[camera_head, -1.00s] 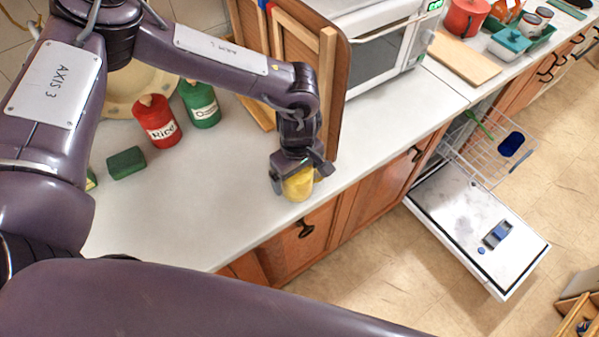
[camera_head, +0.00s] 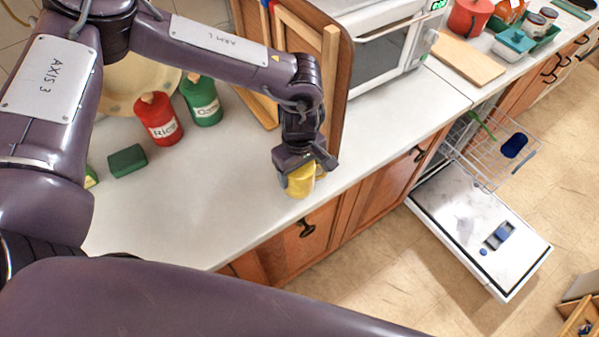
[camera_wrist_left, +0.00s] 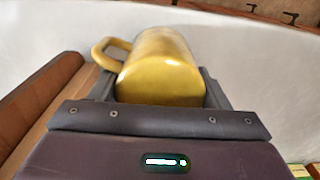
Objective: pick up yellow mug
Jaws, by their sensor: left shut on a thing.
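The yellow mug (camera_head: 301,182) is at the front edge of the white counter, partly hidden under my left gripper (camera_head: 304,168). In the left wrist view the mug (camera_wrist_left: 162,70) sits between the two fingers of my left gripper (camera_wrist_left: 160,92), with its handle to the left. The left gripper is shut on the mug. From these frames I cannot tell whether the mug touches the counter. My right gripper is not in view.
A red rice canister (camera_head: 158,119), a green canister (camera_head: 202,101) and a green block (camera_head: 127,161) stand left on the counter (camera_head: 215,190). Wooden boards (camera_head: 328,70) and a microwave (camera_head: 385,50) are behind the gripper. An open dishwasher door (camera_head: 480,228) is at right.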

